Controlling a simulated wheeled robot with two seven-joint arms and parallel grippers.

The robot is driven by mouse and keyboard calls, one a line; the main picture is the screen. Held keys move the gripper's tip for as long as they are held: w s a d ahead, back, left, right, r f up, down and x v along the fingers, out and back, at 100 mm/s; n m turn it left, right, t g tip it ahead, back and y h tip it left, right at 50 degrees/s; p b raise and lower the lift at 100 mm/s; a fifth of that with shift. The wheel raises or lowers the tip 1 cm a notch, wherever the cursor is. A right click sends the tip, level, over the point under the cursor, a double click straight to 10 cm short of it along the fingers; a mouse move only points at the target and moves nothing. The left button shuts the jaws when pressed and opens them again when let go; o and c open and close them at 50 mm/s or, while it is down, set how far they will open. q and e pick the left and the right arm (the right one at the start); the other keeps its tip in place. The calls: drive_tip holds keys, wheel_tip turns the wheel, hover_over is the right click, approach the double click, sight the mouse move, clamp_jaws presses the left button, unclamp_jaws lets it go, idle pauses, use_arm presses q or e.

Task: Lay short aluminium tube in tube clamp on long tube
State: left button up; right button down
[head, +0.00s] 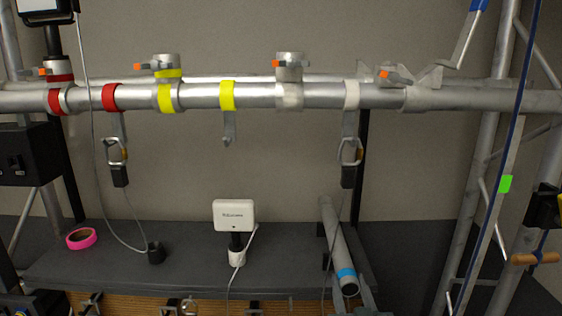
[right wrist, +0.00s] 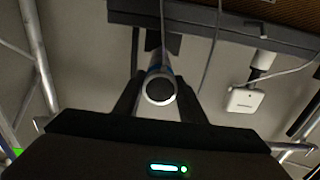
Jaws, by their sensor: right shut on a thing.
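The long tube (head: 258,96) runs level above. Tube clamps with orange-tipped handles sit along it: yellow-banded (head: 167,92), pale (head: 289,88) and one farther right (head: 395,77). My left gripper is not seen.
Two hooks with carabiners (head: 117,150) and (head: 349,152) hang below the long tube. A white box (head: 234,215) and pink tape roll (head: 81,238) are on the shelf (head: 185,262). Truss uprights (head: 478,190) and a blue cable stand at right. Thin cables hang nearby.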

drive_tip(key=shift+r, duration=1.15)
drive_tip(key=shift+s, duration=0.1)
